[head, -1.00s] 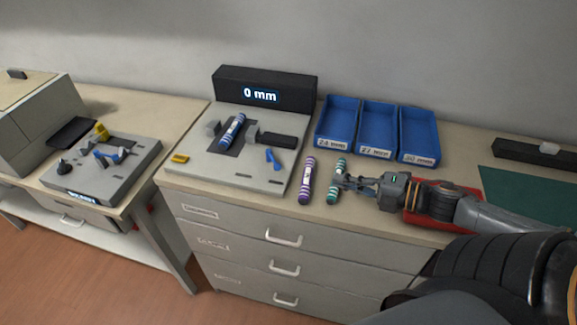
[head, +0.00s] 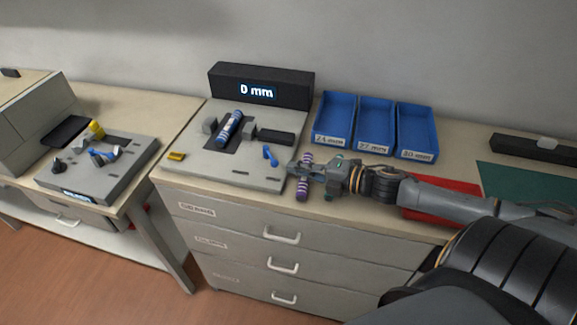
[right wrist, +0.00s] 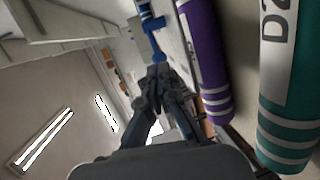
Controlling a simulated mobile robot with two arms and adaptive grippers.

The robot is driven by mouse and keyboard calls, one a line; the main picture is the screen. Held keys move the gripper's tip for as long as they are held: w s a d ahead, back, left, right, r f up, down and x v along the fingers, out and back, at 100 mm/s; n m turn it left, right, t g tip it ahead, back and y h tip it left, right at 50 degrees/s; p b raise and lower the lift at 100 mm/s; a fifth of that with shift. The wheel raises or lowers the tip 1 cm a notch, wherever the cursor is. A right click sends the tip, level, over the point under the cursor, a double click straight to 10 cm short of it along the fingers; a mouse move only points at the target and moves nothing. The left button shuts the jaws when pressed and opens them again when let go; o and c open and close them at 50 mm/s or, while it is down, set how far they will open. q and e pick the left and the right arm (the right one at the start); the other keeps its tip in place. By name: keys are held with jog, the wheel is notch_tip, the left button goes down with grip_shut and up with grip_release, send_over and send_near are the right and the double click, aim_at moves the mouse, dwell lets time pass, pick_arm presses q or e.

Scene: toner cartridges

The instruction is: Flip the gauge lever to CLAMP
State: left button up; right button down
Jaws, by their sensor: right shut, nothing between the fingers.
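The gauge (head: 222,168) is a grey plate with a black display (head: 258,90) reading 0 mm at its back. Its blue lever (head: 270,156) stands at the plate's right side and also shows in the right wrist view (right wrist: 158,50), just beyond the fingertips. A blue-and-white striped cartridge (head: 229,128) lies in the gauge's dark slot. My right gripper (head: 294,168) is shut and empty, a little right of the lever, above the purple cartridge (head: 303,192). In the right wrist view its fingertips (right wrist: 157,74) are together. I cannot tell whether they touch the lever. My left gripper is not in view.
The purple cartridge also shows in the right wrist view (right wrist: 204,60), beside a teal one (right wrist: 288,90). Blue bins (head: 375,125) stand behind on the right. Another grey fixture (head: 97,170) is on the left table.

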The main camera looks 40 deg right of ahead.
jog(key=shift+x, duration=1.3)
